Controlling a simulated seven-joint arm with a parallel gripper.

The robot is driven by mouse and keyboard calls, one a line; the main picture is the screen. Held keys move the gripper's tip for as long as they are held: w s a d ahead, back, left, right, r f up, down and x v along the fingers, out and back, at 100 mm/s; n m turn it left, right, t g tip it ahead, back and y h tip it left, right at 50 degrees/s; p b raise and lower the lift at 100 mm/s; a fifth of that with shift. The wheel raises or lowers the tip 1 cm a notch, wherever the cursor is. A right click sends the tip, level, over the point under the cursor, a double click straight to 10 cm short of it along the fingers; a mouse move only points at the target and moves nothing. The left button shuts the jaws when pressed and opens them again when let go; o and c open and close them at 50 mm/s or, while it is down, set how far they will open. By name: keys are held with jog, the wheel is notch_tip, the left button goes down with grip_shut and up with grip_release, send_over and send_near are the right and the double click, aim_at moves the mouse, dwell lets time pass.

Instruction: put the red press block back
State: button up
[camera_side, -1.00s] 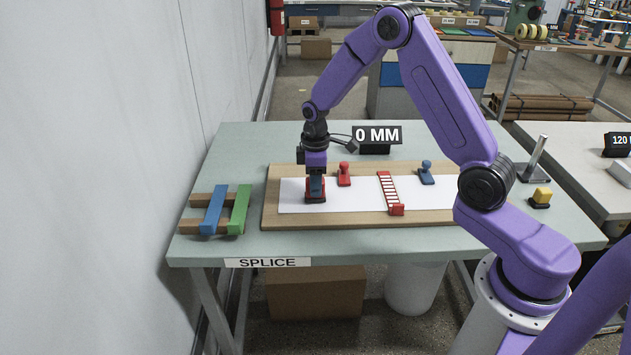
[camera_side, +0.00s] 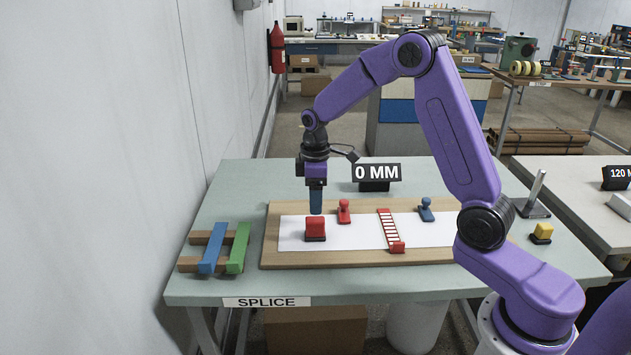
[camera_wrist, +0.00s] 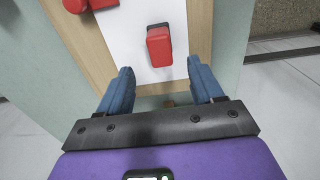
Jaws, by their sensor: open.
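The red press block (camera_side: 315,226), with a dark base, sits upright on the left part of the white paper strip (camera_side: 360,234). In the wrist view the red block (camera_wrist: 159,46) lies ahead of the fingertips, apart from them. My gripper (camera_side: 316,212) is above and slightly behind the block in the side view. In the wrist view my gripper (camera_wrist: 161,78) is open, with two blue fingers wide apart and nothing between them. A rack at the left has brown rails (camera_side: 189,264) carrying a blue bar (camera_side: 213,248) and a green bar (camera_side: 238,248).
The wooden board (camera_side: 340,260) lies under the paper. A red clamp (camera_side: 343,211), a red ladder-like piece (camera_side: 390,230) and a blue clamp (camera_side: 426,210) stand right of the block. A "0 MM" display (camera_side: 376,173) is behind. A yellow button (camera_side: 541,232) is at right.

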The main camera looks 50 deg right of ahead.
aim_at(315, 219)
notch_tip(315, 219, up, 5)
jog(key=s+a+r+n, duration=0.1)
jog(key=s+a, duration=0.4)
jog(key=s, duration=0.3)
jog(key=s+a+r+n, duration=0.1)
jog(key=s+a+r, duration=0.1)
jog(key=s+a, duration=0.45)
jog(key=s+d, duration=0.2)
jog(key=s, duration=0.8)
jog(key=s+d+f+n, duration=0.1)
jog(key=s+d, duration=0.1)
jog(key=s, duration=0.8)
jog(key=shift+n, duration=0.3)
